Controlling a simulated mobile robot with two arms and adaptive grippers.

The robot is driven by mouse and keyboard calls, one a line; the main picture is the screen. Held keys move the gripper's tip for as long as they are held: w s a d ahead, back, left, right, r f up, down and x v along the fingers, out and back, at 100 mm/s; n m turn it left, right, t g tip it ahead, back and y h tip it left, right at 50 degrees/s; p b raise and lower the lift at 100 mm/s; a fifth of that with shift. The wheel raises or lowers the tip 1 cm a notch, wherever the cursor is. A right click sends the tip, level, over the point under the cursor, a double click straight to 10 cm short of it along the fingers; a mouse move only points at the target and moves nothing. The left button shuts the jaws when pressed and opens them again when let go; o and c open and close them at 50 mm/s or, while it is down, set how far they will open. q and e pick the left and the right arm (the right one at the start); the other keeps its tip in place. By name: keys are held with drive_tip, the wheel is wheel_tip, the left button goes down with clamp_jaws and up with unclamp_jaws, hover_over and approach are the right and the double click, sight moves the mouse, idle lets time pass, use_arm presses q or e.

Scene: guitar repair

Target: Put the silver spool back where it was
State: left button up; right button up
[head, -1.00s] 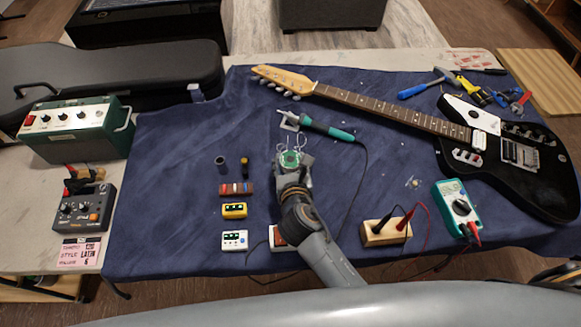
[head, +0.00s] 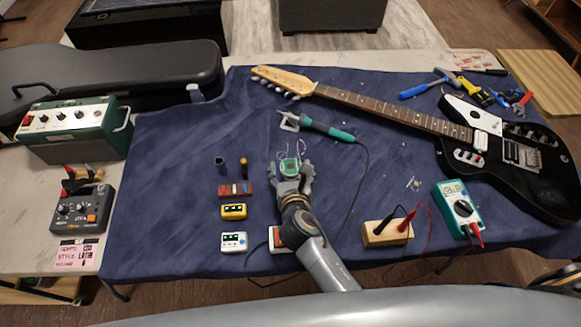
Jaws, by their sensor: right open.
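The silver spool (head: 289,166), a small round thing with a green centre and loose wire beside it, sits between the fingertips of my right gripper (head: 291,170) in the head view. The fingers stand on either side of it and are open. The gripper hides its near side, and I cannot tell whether a finger still touches it. It appears to be at the blue cloth, right of a dark cylinder and a small yellow-topped bottle (head: 243,164). My left gripper is not in view.
A soldering iron (head: 325,130) lies just behind, its cable running down on the right. A brown striped strip (head: 235,190), a yellow box (head: 233,211) and a white box (head: 234,242) lie to the left. The guitar (head: 510,155) lies at right. Cloth at far left is clear.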

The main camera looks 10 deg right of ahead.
drive_tip(key=shift+r, duration=0.2)
drive_tip(key=v, duration=1.2)
drive_tip(key=shift+p, duration=0.3)
drive_tip(key=shift+f, duration=0.1)
